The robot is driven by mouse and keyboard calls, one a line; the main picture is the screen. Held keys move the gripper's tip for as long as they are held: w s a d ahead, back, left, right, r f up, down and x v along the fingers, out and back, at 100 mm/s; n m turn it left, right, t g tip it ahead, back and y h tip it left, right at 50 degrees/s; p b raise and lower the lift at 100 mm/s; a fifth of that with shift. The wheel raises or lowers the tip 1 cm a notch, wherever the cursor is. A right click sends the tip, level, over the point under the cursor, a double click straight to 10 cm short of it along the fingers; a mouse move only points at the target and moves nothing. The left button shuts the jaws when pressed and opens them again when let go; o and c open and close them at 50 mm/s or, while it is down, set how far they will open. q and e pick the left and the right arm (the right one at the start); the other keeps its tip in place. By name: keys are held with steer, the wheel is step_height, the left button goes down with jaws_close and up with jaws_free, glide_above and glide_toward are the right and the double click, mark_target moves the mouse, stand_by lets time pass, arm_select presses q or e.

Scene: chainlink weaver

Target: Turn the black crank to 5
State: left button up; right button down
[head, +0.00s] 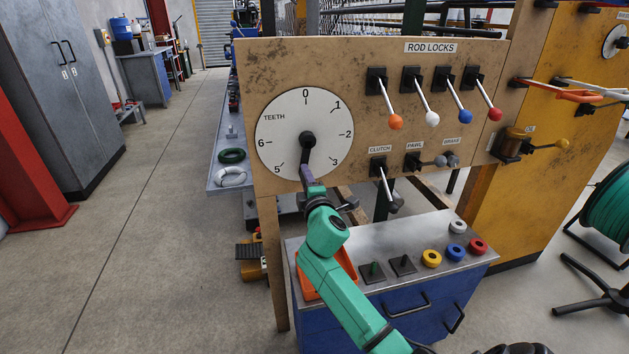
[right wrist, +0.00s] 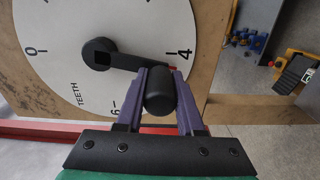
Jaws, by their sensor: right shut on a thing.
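The black crank (head: 306,150) is on a round white dial (head: 280,115) marked TEETH, with numbers around its rim. In the head view the crank arm points down from the hub, between 3 and 5, and the gripper hides the 4. In the right wrist view the crank arm (right wrist: 125,61) points close to the 4, slightly to the side of the hidden 5. My right gripper (head: 307,178) has its purple fingers on either side of the crank's black handle (right wrist: 160,90) and is shut on it. My left gripper is not in view.
Coloured rod lock levers (head: 427,103) stand on the panel's upper right. The clutch lever (head: 386,184) hangs just right of my right gripper. Below is a blue cabinet (head: 470,275) with an orange tray (head: 305,283) and coloured rings. Open floor lies to the left.

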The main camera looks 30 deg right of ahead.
steer(key=shift+w+a+r+m+b, duration=0.15)
steer(key=shift+w+a+r+m, duration=0.2)
steer(key=shift+a+m, duration=0.55)
steer(key=shift+w+a+r+m+b, duration=0.15)
steer(key=shift+a+r+m, duration=0.3)
steer(key=shift+m, duration=0.85)
steer(key=shift+w+a+r+m+b, duration=0.2)
steer(key=shift+a+r+m, duration=0.15)
steer(key=shift+a+m, duration=0.55)
steer(key=shift+d, duration=0.2)
steer(key=c, duration=0.5)
jaws_free()
steer(key=v, duration=1.4)
steer(key=shift+s+a+b, duration=0.2)
steer(key=shift+s+b, duration=0.05)
steer(key=shift+b, duration=0.1)
